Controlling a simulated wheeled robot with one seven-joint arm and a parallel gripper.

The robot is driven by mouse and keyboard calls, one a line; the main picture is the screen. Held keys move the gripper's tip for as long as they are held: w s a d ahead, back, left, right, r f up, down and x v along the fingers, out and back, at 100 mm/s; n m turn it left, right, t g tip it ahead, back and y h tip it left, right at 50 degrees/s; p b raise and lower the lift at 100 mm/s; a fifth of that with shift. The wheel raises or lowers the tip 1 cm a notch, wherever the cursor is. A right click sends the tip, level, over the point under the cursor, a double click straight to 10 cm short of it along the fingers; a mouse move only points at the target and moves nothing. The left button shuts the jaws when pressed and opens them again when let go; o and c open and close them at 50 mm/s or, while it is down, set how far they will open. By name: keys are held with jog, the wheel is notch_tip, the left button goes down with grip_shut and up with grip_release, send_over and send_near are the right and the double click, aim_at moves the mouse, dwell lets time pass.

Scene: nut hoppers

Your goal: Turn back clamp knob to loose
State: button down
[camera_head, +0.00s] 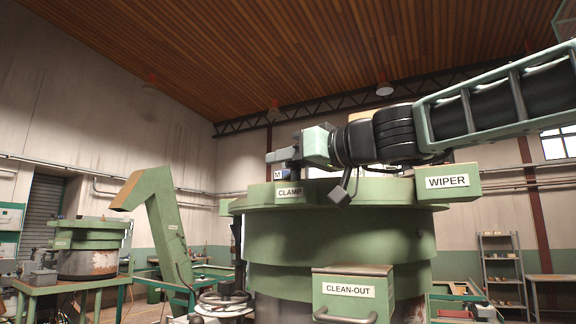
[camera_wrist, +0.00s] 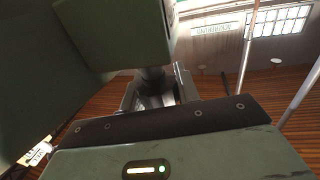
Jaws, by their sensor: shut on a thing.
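The green clamp box (camera_head: 262,195) with its CLAMP label sits on the left rim of the large green hopper bowl (camera_head: 335,222) in the head view. My gripper (camera_head: 285,157) reaches in from the right, just above this box. In the wrist view a dark knob or stem (camera_wrist: 152,74) juts from a green block (camera_wrist: 122,38). My gripper's jaws (camera_wrist: 155,98) are shut around it. The knob's pointer and any loose or tight marks are hidden or too small to read.
A green WIPER box (camera_head: 447,182) stands on the bowl's right rim, below my arm. A CLEAN-OUT box (camera_head: 352,292) with a handle juts from the front. A handwheel (camera_head: 222,299) and a slanted green chute (camera_head: 160,225) stand to the left.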

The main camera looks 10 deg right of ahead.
jog(key=shift+f+n+g+y+b, duration=0.25)
jog(key=shift+n+g+y+b, duration=0.4)
jog(key=shift+b, duration=0.5)
jog(key=shift+s+a+r+n+g+y+b, duration=0.15)
jog(key=shift+n+g+y+b, duration=0.1)
jog(key=shift+g+b, duration=0.15)
jog(key=shift+d+r+n+g+y+b, duration=0.1)
jog(key=shift+n+g+y+b, duration=0.1)
jog(key=shift+g+b, duration=0.15)
jog(key=c, duration=1)
grip_release()
jog(key=shift+c, duration=0.2)
jog(key=shift+s, duration=0.1)
jog(key=shift+s+d+f+b, duration=0.1)
jog(key=shift+s+d+b, duration=0.05)
jog(key=shift+d+b, duration=0.2)
jog(key=b+v, duration=0.6)
jog(key=v, duration=1)
jog(key=shift+s+d, duration=0.2)
